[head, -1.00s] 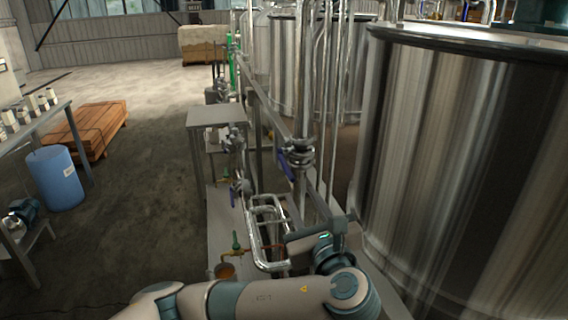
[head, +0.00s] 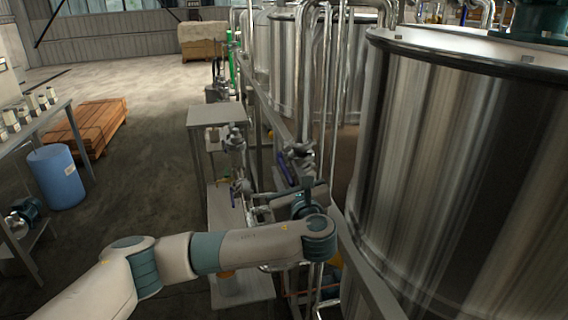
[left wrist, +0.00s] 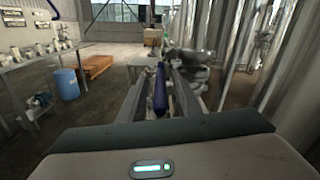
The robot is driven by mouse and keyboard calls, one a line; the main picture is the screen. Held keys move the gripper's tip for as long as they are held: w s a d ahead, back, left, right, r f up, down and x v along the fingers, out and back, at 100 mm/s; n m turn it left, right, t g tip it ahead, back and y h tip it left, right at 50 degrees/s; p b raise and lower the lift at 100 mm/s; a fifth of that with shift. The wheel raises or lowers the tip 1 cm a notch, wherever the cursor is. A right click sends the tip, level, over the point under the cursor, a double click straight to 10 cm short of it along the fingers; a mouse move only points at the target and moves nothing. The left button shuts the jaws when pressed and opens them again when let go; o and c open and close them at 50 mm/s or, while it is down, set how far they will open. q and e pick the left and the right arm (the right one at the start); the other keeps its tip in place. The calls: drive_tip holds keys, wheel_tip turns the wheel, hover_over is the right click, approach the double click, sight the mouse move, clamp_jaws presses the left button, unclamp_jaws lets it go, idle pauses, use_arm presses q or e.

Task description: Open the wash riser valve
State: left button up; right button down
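A valve (head: 300,154) with a blue lever (head: 284,166) sits on the upright pipework beside the large steel tank. In the left wrist view the blue lever (left wrist: 160,92) points toward me, with the metal valve body (left wrist: 188,68) beyond it to the right. My left gripper (head: 295,181) is just below and near this valve, partly hidden by its own wrist. In the left wrist view its dark fingers (left wrist: 160,80) stand apart on either side of the lever; I cannot tell whether they touch it. My right gripper is in no view.
A second valve with a blue lever (head: 236,192) is lower left, near a grey stand (head: 214,114). The large steel tank (head: 455,170) closes off the right side. A blue drum (head: 57,177) and wooden boards (head: 95,126) stand left; the floor between is clear.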

use_arm(q)
drive_tip(key=shift+x, duration=1.45)
clamp_jaws()
drive_tip(key=shift+p, duration=0.35)
